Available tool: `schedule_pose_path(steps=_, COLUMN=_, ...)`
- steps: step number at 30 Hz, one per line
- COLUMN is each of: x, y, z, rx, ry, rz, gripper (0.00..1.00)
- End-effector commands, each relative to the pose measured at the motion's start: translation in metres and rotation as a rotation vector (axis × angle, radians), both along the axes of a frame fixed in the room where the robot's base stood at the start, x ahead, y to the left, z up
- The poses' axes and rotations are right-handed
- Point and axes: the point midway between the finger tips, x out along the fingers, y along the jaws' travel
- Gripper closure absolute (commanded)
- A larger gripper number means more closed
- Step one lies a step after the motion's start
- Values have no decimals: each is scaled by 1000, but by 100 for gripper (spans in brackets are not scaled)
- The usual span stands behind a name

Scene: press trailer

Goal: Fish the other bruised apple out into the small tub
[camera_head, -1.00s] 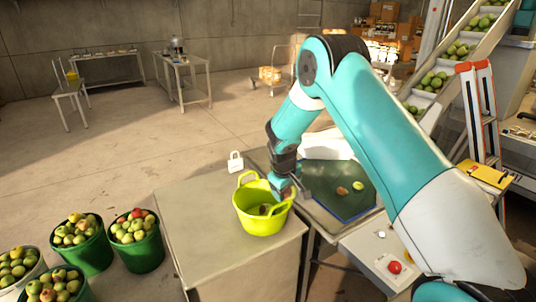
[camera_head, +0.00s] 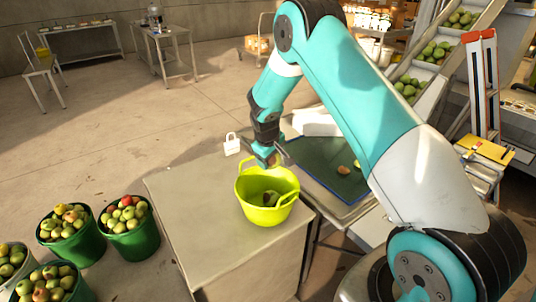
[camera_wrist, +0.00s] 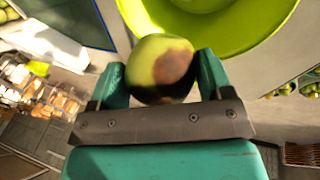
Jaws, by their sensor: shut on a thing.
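The yellow-green tub (camera_head: 254,212) with two handles stands on the grey cabinet top. A green and dark apple (camera_head: 270,198) lies inside it, partly shaded. My gripper (camera_head: 268,160) is raised just above the tub's far rim. In the wrist view my gripper (camera_wrist: 160,70) is shut on a yellow-green apple with a large brown bruise (camera_wrist: 174,67). The tub's rim and inside (camera_wrist: 215,28) show beyond the held apple, apart from it.
The cabinet top (camera_head: 195,205) is clear left of the tub. A small white tag-like item (camera_head: 232,144) stands behind it. A dark green mat (camera_head: 315,160) holds a reddish apple (camera_head: 343,170), partly beside my arm. Several green buckets of apples (camera_head: 128,240) stand on the floor at left.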

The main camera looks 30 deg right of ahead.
Motion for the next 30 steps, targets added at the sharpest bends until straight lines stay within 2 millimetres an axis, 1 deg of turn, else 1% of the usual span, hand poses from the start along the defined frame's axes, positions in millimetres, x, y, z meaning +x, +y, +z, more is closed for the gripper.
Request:
schedule_pose_path(steps=1, x=0, y=-1, z=-10, rx=0, ry=1, rz=-1, gripper=55)
schedule_pose_path(steps=3, x=0, y=-1, z=-19, rx=0, ry=1, rz=-1, gripper=55)
schedule_pose_path(steps=9, x=0, y=0, z=-38, rx=0, ry=-1, rz=0, gripper=55)
schedule_pose_path(steps=18, x=1, y=2, z=-40, rx=0, ry=-2, rz=3, gripper=55)
schedule_pose_path(steps=19, x=1, y=2, z=-40, rx=0, ry=-2, rz=3, gripper=25)
schedule_pose_path(steps=22, x=1, y=2, z=-40, rx=0, ry=-1, rz=2, gripper=2)
schedule_pose_path(steps=23, x=1, y=2, z=-40, rx=0, ry=-1, rz=2, gripper=0)
schedule_pose_path(steps=30, x=1, y=3, z=-39, rx=1, ry=-1, rz=4, gripper=0)
